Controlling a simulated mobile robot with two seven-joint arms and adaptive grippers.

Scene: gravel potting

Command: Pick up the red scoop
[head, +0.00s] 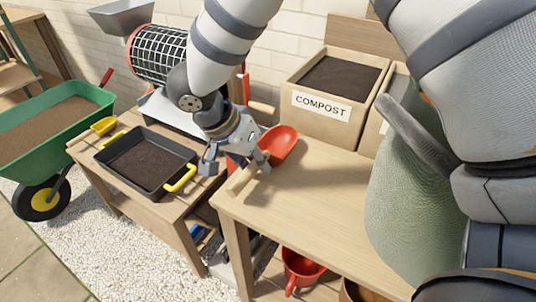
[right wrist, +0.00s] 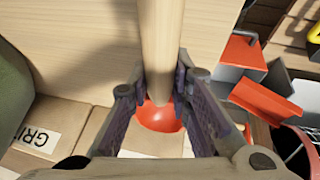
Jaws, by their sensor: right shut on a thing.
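The red scoop (head: 283,143) is at the left end of the right-hand wooden table (head: 330,205) in the head view. Its bowl points away to the upper right, and its pale wooden handle (head: 240,181) points to the lower left. My right gripper (head: 240,156) is around the handle. In the right wrist view the handle (right wrist: 156,45) runs between the two fingers, which are shut on it. The red bowl (right wrist: 161,117) shows below them, partly hidden. I cannot tell whether the scoop rests on the table or is just above it. My left gripper is not in view.
A compost crate (head: 319,105) stands at the table's back, with a green-grey sack-like shape (head: 405,215) to the right. A black tray (head: 180,178) with yellow handles and a small yellow scoop (head: 104,126) are on the left table. A green wheelbarrow (head: 90,135) stands farther left.

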